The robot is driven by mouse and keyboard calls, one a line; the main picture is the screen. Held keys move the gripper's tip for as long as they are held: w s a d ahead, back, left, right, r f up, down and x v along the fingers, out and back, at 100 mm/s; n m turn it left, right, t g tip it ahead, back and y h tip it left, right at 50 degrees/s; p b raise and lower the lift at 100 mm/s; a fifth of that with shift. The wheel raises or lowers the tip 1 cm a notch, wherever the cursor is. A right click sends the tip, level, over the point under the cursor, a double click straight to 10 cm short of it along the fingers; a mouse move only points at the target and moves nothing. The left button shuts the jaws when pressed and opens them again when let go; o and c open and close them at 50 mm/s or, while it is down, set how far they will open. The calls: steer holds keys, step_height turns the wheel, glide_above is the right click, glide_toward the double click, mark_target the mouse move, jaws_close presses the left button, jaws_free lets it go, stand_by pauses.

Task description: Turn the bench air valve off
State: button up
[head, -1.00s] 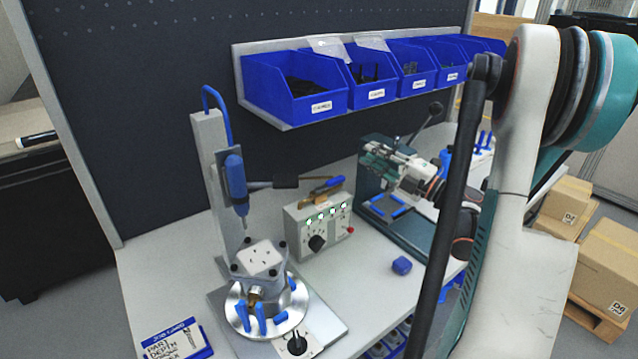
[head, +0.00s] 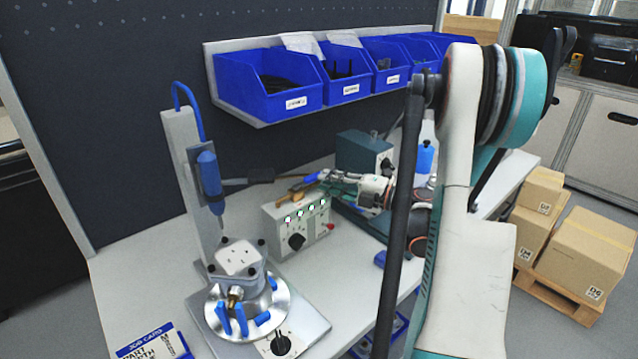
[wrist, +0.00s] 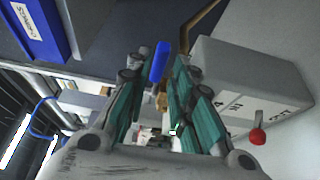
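The air valve appears as a blue lever (head: 309,181) on a brass body (head: 295,194), just behind and above the grey control box. In the wrist view the blue lever (wrist: 160,62) stands between the tips of my two teal fingers, with a brass pipe (wrist: 203,20) to the right. My gripper (head: 331,177) reaches in from the right at the lever's height; it also shows in the wrist view (wrist: 156,75). Its fingers are apart, with gaps visible beside the lever. I cannot tell whether either finger touches it.
The grey control box (head: 283,219) with lit indicators, a black dial and a red knob (head: 331,226) sits close under my gripper. A blue screwdriver on a stand (head: 207,180) and a clamped housing (head: 238,259) are left. Blue bins (head: 345,90) hang above.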

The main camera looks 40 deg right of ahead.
mark_target(308, 181)
steer(key=shift+x, duration=1.75)
jaws_close()
